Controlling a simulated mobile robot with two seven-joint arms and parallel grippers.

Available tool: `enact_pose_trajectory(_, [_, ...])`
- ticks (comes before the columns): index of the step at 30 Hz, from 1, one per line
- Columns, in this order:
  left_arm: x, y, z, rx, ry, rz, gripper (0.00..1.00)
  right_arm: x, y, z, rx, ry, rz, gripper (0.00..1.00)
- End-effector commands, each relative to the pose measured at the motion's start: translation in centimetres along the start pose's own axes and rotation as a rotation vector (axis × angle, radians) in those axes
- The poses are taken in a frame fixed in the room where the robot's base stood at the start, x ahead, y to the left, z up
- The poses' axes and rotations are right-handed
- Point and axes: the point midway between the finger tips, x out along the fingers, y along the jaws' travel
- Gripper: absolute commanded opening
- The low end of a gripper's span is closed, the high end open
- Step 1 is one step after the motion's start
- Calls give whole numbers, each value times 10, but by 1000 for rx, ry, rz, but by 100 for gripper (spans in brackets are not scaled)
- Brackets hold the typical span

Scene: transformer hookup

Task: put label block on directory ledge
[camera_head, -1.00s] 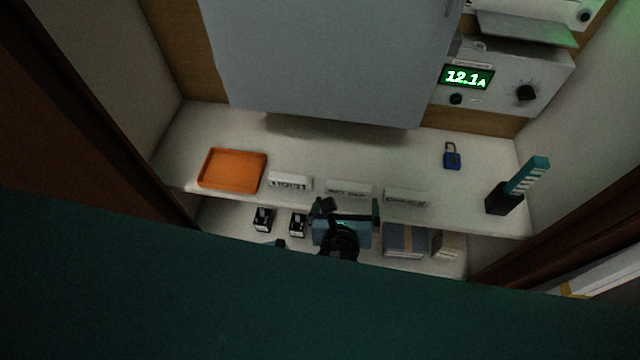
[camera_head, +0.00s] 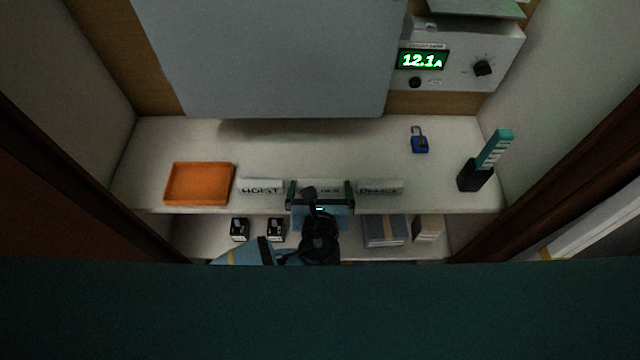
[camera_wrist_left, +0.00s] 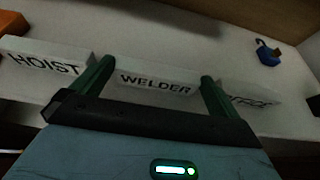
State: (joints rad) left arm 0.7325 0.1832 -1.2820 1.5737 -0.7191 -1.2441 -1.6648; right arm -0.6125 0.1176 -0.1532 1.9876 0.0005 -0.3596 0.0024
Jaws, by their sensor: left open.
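Three white label blocks lie in a row along the front of the shelf: the HOIST block (camera_head: 261,187), the WELDER block (camera_wrist_left: 155,81) in the middle, and a third block (camera_head: 380,187) on the right, its lettering partly hidden in the wrist view. My left gripper (camera_head: 319,190) is open, its two green fingers at either end of the WELDER block. In the left wrist view the fingers (camera_wrist_left: 152,85) stand near that block's ends; I cannot tell whether they touch it. I cannot make out the directory ledge for certain. My right gripper is not in view.
An orange tray (camera_head: 199,184) is on the shelf at left. A blue padlock (camera_head: 420,144) and a black holder with a teal piece (camera_head: 476,176) are at right. A grey cabinet (camera_head: 265,60) and a 12.1 A meter (camera_head: 422,60) are behind. Small boxes sit on the lower shelf.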

Motion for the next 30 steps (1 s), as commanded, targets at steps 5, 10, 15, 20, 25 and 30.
enact_pose_trajectory(5, [24, 0, -5, 1, 4, 0, 100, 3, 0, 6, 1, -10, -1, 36])
enact_pose_trajectory(10, [31, 0, -3, 0, 2, 0, 100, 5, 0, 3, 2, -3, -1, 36])
enact_pose_trajectory(15, [30, 0, -3, 0, 2, -1, 100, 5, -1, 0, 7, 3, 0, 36])
enact_pose_trajectory(20, [30, 0, -3, 0, 2, -1, 79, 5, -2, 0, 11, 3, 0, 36])
enact_pose_trajectory(25, [30, 0, -3, 0, 2, -1, 69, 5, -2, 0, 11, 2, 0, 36])
enact_pose_trajectory(30, [30, 0, -1, 0, 2, -1, 69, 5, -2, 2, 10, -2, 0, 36])
